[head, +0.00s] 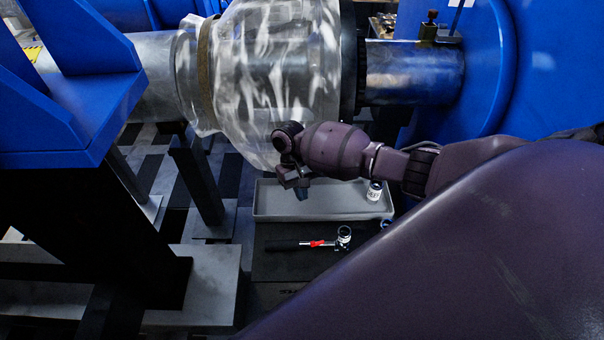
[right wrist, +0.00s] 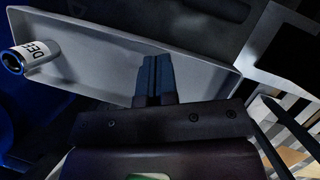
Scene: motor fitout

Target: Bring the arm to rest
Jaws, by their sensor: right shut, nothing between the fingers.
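My left gripper is not in view.
A grey tray (head: 290,214) holds a labelled cylinder (head: 374,191), which also shows in the right wrist view (right wrist: 40,54). A ratchet-like tool (head: 318,243) lies on a dark mat in front.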

